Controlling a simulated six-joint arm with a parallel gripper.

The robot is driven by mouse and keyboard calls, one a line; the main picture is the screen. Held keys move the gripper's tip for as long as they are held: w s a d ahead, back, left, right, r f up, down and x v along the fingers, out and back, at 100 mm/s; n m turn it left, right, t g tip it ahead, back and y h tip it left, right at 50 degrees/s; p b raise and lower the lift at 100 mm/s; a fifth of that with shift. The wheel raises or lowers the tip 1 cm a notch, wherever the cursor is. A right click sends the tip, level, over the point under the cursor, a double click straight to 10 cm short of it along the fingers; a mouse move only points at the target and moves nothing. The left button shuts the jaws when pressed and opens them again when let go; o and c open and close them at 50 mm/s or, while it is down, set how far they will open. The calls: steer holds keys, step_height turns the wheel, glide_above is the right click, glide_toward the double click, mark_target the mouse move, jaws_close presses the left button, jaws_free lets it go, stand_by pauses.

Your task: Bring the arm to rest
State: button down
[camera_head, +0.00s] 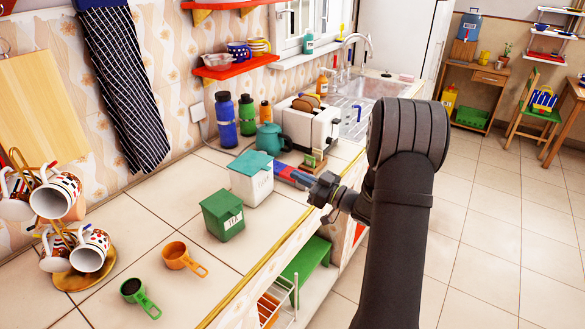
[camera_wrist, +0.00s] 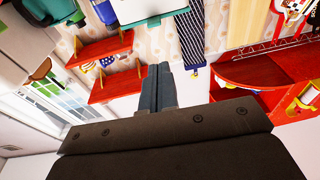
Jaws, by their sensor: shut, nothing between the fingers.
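My gripper (camera_head: 322,189) is at the end of my dark arm, in the middle of the head view, over the front edge of the tiled counter (camera_head: 150,229). It is folded back close to my arm and points left toward the counter. In the wrist view my gripper (camera_wrist: 158,70) shows its two fingers together, shut and empty. A green canister (camera_head: 223,215) and a white canister with a teal lid (camera_head: 251,178) stand on the counter to its left. The gripper appears apart from both.
A toaster (camera_head: 311,126) and a teal kettle (camera_head: 269,139) stand farther back. Measuring scoops, one orange (camera_head: 177,257) and one green (camera_head: 133,291), lie at the front left beside a mug rack (camera_head: 78,279). The floor (camera_head: 481,226) on the right is clear.

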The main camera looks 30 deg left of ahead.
steer(key=shift+d, duration=0.2)
steer(key=a, duration=0.9)
steer(key=shift+s+a+f, duration=0.2)
steer(key=shift+a+f, duration=0.05)
steer(key=shift+f, duration=0.05)
steer(key=shift+r, duration=0.1)
stand_by(0.3)
